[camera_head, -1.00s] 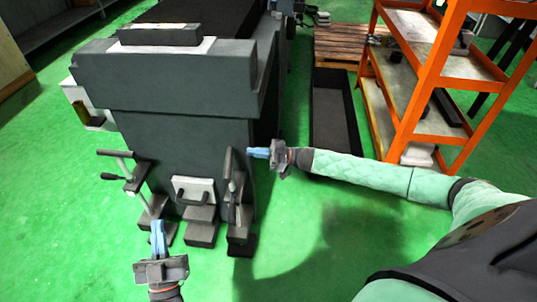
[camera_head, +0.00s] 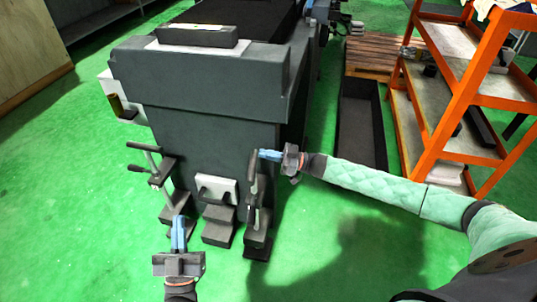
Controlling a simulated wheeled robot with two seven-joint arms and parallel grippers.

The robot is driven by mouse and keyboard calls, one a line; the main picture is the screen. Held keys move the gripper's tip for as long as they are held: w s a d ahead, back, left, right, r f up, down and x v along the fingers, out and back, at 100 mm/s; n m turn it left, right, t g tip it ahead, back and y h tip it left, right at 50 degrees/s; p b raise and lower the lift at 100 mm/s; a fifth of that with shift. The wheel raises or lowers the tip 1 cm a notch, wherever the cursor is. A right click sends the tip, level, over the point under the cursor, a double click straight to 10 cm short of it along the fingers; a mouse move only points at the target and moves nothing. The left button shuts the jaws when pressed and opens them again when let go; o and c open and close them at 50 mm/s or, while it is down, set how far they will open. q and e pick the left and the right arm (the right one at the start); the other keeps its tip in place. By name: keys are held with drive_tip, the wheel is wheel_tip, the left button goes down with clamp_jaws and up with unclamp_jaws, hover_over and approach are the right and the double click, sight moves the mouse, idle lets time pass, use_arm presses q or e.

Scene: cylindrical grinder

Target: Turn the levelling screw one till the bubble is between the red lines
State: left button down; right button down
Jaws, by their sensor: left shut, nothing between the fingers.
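Two levelling screws with dark bar handles stand at the foot of the grey machine (camera_head: 215,130): a left one (camera_head: 157,172) and a right one (camera_head: 251,195). Which is number one cannot be told. A dark bar (camera_head: 197,36) lies on a pale plate on the machine's top; it may be the level, but no bubble or red lines can be made out. My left gripper (camera_head: 179,226) is shut and empty, fingers up, in front of the left screw's foot. My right gripper (camera_head: 265,155) points left, its blue fingertips close beside the right screw's upper end; contact and opening are unclear.
An orange shelf rack (camera_head: 450,100) stands at the right, with a dark open bin (camera_head: 360,125) and a wooden pallet (camera_head: 385,52) nearby. Green floor (camera_head: 65,200) is clear at left.

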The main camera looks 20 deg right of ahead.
use_arm(q)
wheel_tip(320, 180, down, 10)
drive_tip(key=w+g, duration=0.1)
drive_tip(key=g, duration=0.2)
drive_tip(key=shift+w+d+r+g+y+p, duration=0.2)
drive_tip(key=shift+d+g+y+p, duration=0.1)
drive_tip(key=shift+d+y, duration=0.15)
use_arm(e)
drive_tip(key=shift+w+a+r, duration=0.1)
drive_tip(key=shift+w+a, duration=0.3)
drive_tip(key=shift+a, duration=0.1)
drive_tip(key=shift+d, duration=0.1)
